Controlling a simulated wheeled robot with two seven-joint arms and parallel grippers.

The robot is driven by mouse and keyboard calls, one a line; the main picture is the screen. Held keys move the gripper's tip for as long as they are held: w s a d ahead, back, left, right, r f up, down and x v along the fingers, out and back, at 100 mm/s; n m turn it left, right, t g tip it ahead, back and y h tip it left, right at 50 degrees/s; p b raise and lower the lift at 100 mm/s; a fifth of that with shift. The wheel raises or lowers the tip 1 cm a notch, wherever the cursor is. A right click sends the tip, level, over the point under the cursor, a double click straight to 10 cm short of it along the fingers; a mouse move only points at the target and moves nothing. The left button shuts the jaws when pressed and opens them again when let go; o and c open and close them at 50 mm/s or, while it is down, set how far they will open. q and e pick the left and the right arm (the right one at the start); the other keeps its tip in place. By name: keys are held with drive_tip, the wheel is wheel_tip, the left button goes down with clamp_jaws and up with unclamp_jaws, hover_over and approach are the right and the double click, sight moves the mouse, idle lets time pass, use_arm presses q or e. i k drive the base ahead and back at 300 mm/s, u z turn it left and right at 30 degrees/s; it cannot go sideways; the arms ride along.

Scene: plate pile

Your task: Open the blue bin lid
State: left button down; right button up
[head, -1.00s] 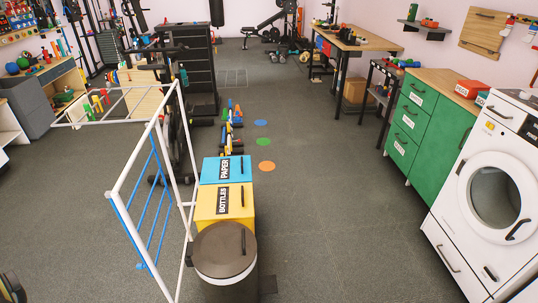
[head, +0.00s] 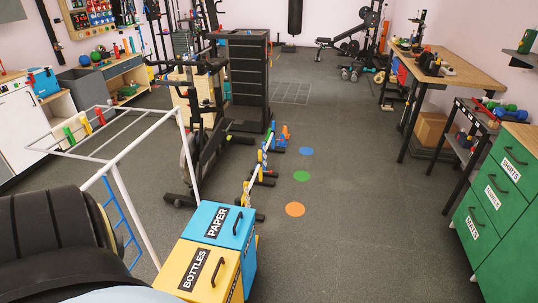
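The blue bin (head: 219,228) stands in the lower middle of the head view. Its lid is shut, with a "PAPER" label and a dark bar handle (head: 238,223) on top. The yellow bin (head: 206,270) labelled "BOTTLES" stands against its near side, also with a lid that is shut and a dark handle. Neither of my grippers shows in the head view.
A white drying rack (head: 150,130) stands left of the bins. Beyond them are an exercise bike (head: 195,150) and low colourful hurdles (head: 262,165). Green drawers (head: 500,190) stand at the right. The floor (head: 350,240) right of the bins is clear, with coloured dots farther off.

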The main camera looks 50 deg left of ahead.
sight(221, 224)
drive_tip(key=i, duration=2.05)
